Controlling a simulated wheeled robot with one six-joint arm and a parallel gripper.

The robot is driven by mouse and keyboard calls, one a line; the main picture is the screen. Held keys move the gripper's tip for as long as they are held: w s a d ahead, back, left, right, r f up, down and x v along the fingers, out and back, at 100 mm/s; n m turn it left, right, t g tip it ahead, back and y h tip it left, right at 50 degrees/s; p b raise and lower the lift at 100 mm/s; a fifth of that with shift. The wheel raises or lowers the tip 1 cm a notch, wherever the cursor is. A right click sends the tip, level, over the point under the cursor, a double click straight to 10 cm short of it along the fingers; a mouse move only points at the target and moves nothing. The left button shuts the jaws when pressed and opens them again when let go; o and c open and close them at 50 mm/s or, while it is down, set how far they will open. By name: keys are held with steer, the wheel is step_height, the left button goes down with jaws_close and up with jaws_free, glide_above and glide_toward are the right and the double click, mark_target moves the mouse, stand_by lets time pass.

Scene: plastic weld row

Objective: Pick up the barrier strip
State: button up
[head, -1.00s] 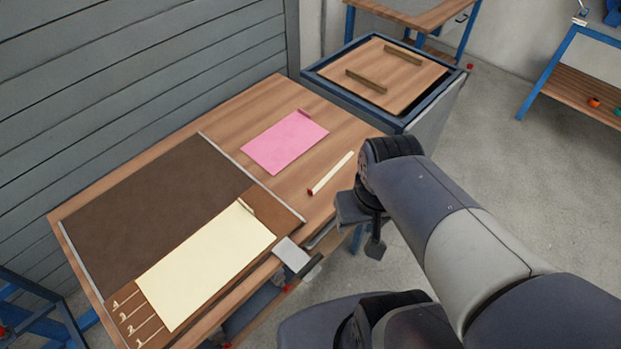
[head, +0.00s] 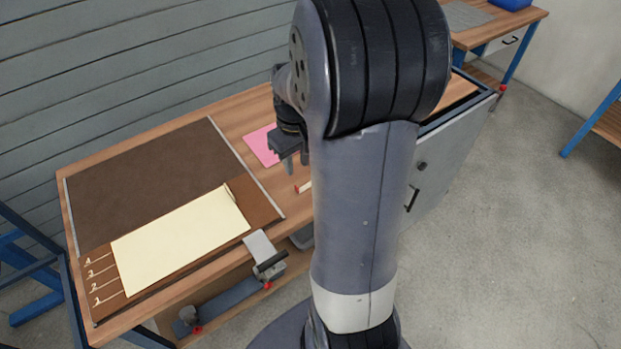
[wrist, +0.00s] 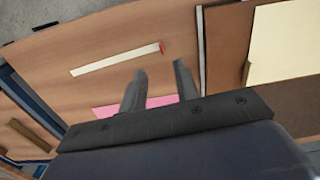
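The barrier strip appears to be the thin cream stick with a red end. In the head view only a short part of this strip (head: 306,186) shows, with the rest hidden behind my arm. In the wrist view the whole strip (wrist: 115,59) lies flat on the wooden table, its red end toward the right. My gripper (head: 296,168) is above the table near the strip. In the wrist view my gripper (wrist: 160,72) is open and empty, its two fingers apart, with the strip beyond the fingertips and not between them.
A pink sheet (head: 258,146) lies on the table beside the gripper. A cream sheet (head: 180,245) lies at the edge of a dark brown mat (head: 145,185) with a metal edge strip. A clamp-like metal piece (head: 262,250) sits at the front edge. A grey slatted wall (head: 130,70) stands behind.

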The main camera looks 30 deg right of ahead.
step_height(320, 180, down, 9)
steer(key=shift+w+a+r, duration=0.1)
steer(key=shift+r, duration=0.1)
stand_by(0.3)
steer(key=shift+c, duration=0.2)
jaws_close()
